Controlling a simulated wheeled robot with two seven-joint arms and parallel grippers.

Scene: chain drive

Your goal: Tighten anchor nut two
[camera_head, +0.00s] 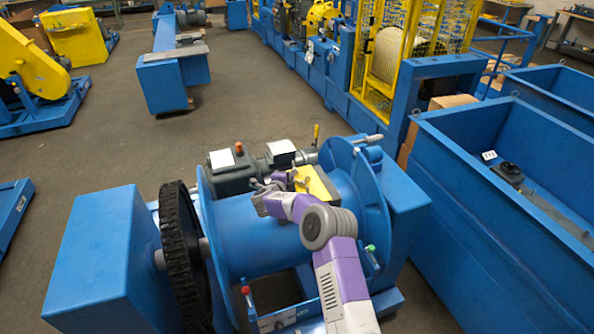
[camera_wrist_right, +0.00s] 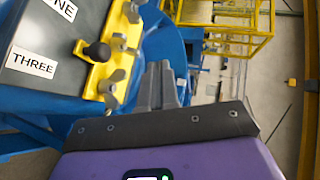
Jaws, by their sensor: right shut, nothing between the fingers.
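No label reading TWO shows, so I cannot tell which nut is number two. My right gripper (camera_wrist_right: 160,80) is shut and empty, right of the wing nuts and apart from them in the picture.
The blue drum (camera_head: 245,240) has wide flanges, with a black toothed wheel (camera_head: 182,255) on its left. A grey motor (camera_head: 233,170) stands behind it. A blue bin (camera_head: 460,190) stands close on the right. Open floor (camera_head: 110,130) lies at the back left.

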